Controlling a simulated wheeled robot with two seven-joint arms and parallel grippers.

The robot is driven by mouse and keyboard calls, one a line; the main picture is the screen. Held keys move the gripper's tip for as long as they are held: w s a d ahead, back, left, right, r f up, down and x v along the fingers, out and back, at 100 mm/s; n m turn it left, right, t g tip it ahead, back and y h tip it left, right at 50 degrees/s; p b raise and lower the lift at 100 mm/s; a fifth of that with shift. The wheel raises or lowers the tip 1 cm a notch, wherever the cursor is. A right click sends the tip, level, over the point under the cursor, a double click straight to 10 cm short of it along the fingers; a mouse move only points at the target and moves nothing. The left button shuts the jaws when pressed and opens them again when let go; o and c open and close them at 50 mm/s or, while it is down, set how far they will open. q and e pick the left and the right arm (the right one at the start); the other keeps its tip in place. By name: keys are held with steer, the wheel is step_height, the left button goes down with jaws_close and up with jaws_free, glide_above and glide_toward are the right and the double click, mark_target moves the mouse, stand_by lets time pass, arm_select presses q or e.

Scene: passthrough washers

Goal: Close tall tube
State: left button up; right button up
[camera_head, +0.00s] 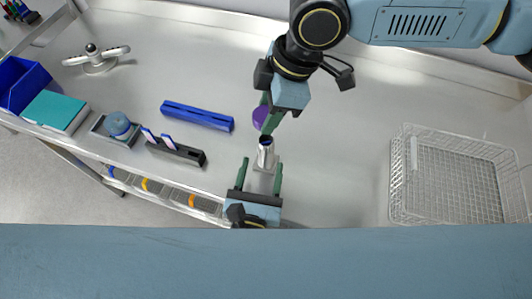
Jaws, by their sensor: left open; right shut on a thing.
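The tall tube (265,157) is a shiny silver cylinder with a dark open top. It stands on the table near the middle of the head view. My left gripper (261,164) is below it in the picture, open, with one green finger on each side of the tube. I cannot tell whether the fingers touch it. My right gripper (266,116) comes down from above and is shut on a purple round lid (259,115), just beyond the tube's mouth in the picture. The gripper's fingers partly hide the lid.
A white wire basket (402,205) stands at the right. A blue bar (197,116) and a black rack (176,151) lie to the left. A blue round jar (117,123), a teal box (56,110) and a blue bin (22,84) line the left edge. The table's middle right is clear.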

mark_target(267, 142)
arm_select(q)
steer(key=w, duration=0.2)
steer(key=w+d, duration=0.1)
steer(key=w, duration=0.4)
steer(key=shift+w+d, duration=0.2)
steer(key=shift+w, duration=0.1)
jaws_close()
arm_select(e)
steer(key=shift+f, duration=2.5)
